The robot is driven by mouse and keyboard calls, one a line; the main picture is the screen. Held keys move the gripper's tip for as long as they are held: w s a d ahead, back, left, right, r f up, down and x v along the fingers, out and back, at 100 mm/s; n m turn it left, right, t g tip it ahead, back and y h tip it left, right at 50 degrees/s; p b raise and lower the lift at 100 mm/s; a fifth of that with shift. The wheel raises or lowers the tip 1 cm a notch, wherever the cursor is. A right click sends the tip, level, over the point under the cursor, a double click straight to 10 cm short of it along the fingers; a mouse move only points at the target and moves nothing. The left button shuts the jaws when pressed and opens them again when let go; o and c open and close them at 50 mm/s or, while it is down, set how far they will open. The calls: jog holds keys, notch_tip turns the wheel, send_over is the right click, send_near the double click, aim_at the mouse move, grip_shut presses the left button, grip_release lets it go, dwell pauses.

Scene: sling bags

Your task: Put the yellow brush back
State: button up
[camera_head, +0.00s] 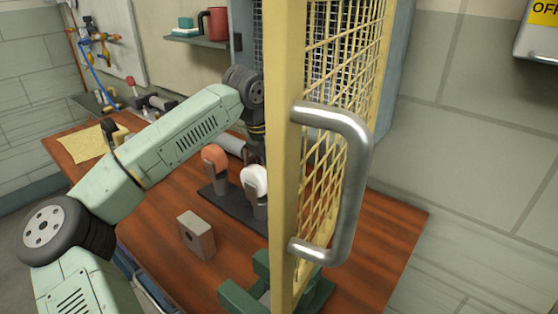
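I cannot make out the yellow brush for certain. A small yellow and black item (117,133) lies by the yellow cloth at the left of the wooden bench, partly behind my arm; I cannot tell what it is. An orange-headed tool (215,158) and a white-headed tool (255,180) stand upright side by side on a dark base (213,197). My arm reaches across the bench from the lower left.
A yellow mesh door (282,200) with a metal handle (356,180) stands close in front. A grey block (196,235) and a green fixture (245,298) are on the bench (385,235). A shelf (200,41) holds a red mug (214,23). The bench's right end is clear.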

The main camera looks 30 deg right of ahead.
jog(key=o, duration=1)
jog(key=shift+f, duration=0.1)
jog(key=b+v, duration=0.2)
jog(key=v, duration=1)
jog(key=shift+s+d, duration=0.1)
